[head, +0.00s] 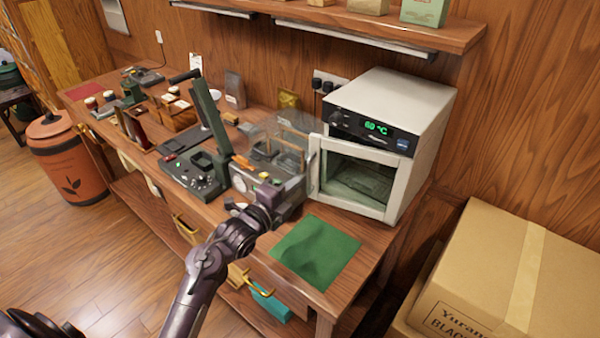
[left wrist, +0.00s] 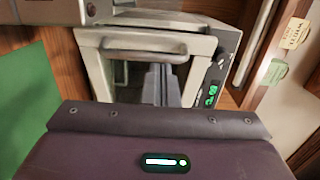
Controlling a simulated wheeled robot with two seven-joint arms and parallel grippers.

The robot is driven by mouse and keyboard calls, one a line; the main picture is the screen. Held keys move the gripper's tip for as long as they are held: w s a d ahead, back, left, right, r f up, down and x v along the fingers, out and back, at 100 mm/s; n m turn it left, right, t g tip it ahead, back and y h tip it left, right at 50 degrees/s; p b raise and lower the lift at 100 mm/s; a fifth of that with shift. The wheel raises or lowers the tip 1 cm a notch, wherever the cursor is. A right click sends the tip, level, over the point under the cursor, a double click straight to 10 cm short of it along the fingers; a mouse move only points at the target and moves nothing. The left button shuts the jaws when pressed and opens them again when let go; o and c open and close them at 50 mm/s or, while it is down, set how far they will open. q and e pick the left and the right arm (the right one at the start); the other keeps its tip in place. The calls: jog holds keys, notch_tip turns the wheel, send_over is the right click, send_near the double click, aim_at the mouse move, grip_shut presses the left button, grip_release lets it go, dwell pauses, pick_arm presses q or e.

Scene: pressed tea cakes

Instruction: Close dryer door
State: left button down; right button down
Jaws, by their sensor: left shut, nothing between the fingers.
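The dryer (head: 385,130) is a white box with a green 60 °C display at the right end of the counter. My left gripper (head: 272,195) is shut and empty, left of the door and above the counter front. Its dark fingers (left wrist: 162,82) point toward the door, apparently without holding the handle. My right gripper is not in view.
A green mat (head: 315,250) lies on the counter before the dryer. A clear-lidded box (head: 270,165) and a dark device (head: 195,172) stand left of it. A shelf (head: 400,25) hangs above. Cardboard boxes (head: 500,280) stand right of the counter.

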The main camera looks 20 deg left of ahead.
pick_arm(q)
jog(key=shift+p+x, duration=0.45)
jog(key=shift+x, duration=1.05)
jog(key=w+a+b, duration=0.1)
jog(key=w+b, duration=0.3)
jog(key=w, duration=0.2)
jog(key=shift+w+r+b, duration=0.25)
jog(key=shift+r+b, duration=0.1)
jog(key=shift+a, duration=0.15)
